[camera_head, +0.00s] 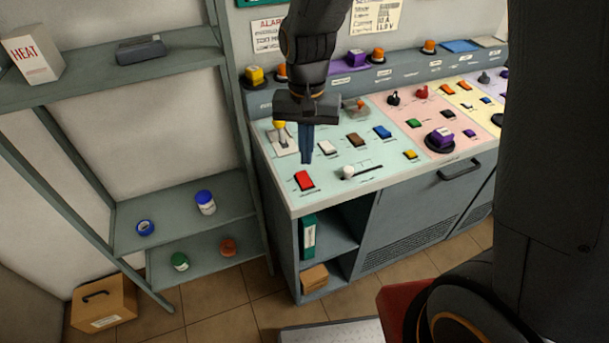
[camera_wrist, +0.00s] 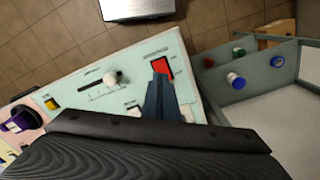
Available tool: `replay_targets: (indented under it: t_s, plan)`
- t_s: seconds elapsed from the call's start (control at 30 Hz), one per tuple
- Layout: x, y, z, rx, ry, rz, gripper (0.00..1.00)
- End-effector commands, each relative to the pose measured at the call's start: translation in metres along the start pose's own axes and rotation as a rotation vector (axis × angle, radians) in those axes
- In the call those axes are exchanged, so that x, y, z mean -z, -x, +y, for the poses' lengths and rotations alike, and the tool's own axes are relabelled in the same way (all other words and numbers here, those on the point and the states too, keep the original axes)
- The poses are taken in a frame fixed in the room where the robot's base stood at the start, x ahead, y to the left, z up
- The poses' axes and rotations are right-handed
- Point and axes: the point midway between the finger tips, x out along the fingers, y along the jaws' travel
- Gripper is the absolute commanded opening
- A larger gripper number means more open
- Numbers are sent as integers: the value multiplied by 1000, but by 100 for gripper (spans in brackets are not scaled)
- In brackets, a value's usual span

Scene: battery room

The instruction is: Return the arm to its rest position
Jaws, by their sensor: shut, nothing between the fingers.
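My gripper (camera_head: 306,155) hangs from my arm above the left end of the control console (camera_head: 270,165), fingers pointing down and closed together with nothing between them. In the head view its tips are just above a red rocker switch (camera_head: 304,180). In the wrist view the closed fingers (camera_wrist: 158,85) reach toward the same red switch (camera_wrist: 162,68) and overlap its near edge. I cannot tell whether they touch it. A slider with a white knob (camera_head: 348,172) is right of the fingers in the head view. My upper arm hides part of the wall behind.
A lever with a yellow knob (camera_head: 280,125) stands close left of my gripper. White, brown and blue switches and a raised back ledge (camera_head: 400,68) lie beyond. A grey shelf unit (camera_head: 120,235) with jars and a tape roll stands left. Floor (camera_head: 215,305) in front is partly clear.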

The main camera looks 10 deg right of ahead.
Motion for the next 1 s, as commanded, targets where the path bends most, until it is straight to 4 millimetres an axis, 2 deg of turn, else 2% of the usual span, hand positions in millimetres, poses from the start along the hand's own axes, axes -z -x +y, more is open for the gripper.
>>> replay_targets:
  t_s: [0.47,0.57,0.8,0.9,1.0]
  plan:
    - [0,-1,4,1,3,2,0]
    - [-2,-3,24,8,26,15,0]
    - [-24,-14,106,22,159,85,0]
    - [-34,-19,128,20,205,109,0]
    - [-41,-21,140,18,233,122,0]
